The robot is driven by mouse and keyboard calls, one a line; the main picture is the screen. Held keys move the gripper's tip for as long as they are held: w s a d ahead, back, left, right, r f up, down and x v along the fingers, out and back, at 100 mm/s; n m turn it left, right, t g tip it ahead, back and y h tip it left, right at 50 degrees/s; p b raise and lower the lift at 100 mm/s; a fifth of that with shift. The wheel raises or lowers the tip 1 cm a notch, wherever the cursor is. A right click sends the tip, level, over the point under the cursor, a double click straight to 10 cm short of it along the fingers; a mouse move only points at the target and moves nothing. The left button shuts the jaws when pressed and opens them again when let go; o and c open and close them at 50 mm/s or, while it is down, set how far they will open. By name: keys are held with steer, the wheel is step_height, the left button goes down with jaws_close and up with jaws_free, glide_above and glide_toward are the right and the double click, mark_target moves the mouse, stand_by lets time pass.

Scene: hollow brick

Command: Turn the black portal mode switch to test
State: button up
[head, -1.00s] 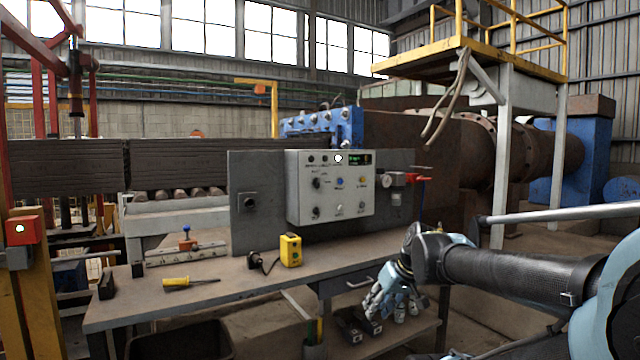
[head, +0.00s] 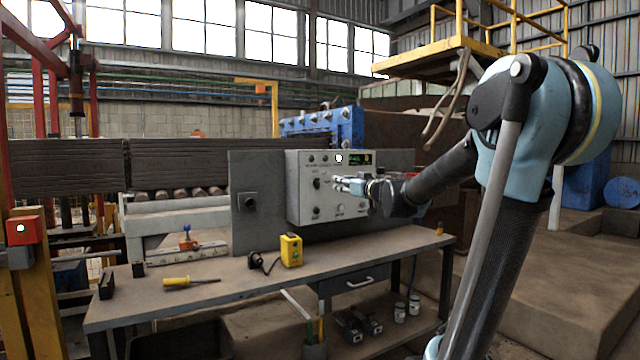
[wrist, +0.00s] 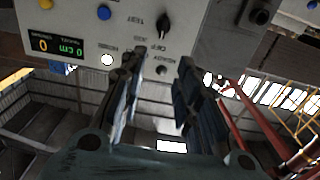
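My gripper (head: 343,184) is in front of the box, right of the knob. In the wrist view my gripper (wrist: 162,58) has its fingers apart with nothing between them, the knob lying beyond the tips. I cannot tell any contact.
A blue button (wrist: 104,12), a yellow button (wrist: 45,4) and a lit display (wrist: 57,47) are close to the knob. Another black knob (head: 247,201) is on the dark plate. A yellow device (head: 291,250) and a screwdriver (head: 177,282) lie on the bench (head: 225,291).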

mark_target(319, 179)
steer(key=x, duration=1.7)
steer(key=shift+s+a, duration=0.1)
steer(key=shift+c, duration=0.2)
jaws_close()
